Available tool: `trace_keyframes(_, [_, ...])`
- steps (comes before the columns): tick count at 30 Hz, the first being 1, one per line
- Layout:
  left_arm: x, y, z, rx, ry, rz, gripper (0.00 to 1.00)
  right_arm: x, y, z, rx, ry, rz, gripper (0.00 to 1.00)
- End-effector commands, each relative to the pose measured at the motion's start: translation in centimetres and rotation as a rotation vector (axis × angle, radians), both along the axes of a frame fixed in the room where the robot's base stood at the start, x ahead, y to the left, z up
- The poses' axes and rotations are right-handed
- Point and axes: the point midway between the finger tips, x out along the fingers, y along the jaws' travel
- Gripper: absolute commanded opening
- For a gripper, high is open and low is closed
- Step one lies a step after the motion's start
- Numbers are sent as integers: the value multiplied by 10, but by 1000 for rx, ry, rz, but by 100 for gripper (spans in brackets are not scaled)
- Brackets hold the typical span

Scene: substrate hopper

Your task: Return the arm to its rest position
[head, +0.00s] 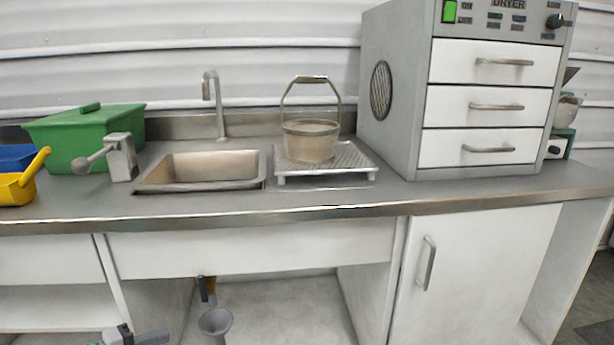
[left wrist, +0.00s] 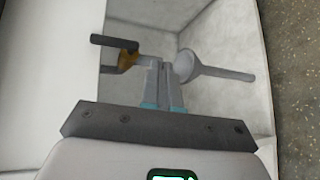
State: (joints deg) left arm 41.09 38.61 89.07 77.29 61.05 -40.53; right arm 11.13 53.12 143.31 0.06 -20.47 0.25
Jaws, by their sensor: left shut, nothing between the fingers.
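My left gripper (head: 140,338) shows at the bottom left edge of the head view, low in front of the counter's lower part. In the left wrist view its two grey fingers (left wrist: 161,70) are together, with nothing visible between them. The fingers point toward a grey funnel (left wrist: 186,66) and a dark-handled valve with an orange-brown body (left wrist: 124,59). I cannot tell whether they touch either one. My right gripper is not in view.
In the head view the funnel (head: 215,321) and valve (head: 207,288) hang in the open bay under the counter (head: 420,193). Above are a sink (head: 200,170), a bucket (head: 310,142) on a perforated stand (head: 352,160), a green box (head: 75,140) and a dryer (head: 395,100).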

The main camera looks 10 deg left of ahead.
Motion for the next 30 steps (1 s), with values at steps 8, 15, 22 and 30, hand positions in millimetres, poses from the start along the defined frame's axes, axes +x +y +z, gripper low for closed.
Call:
trace_keyframes(8, [-99, -138, -166, 260, 574, -280, 0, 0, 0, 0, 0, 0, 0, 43])
trace_keyframes(15, [-213, -207, -236, 690, 692, -551, 0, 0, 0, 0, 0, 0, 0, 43])
trace_keyframes(22, [-272, -261, -237, 883, 465, -735, 0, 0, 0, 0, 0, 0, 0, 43])
trace_keyframes(30, [-273, -265, -155, 888, 439, -740, 0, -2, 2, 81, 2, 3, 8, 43])
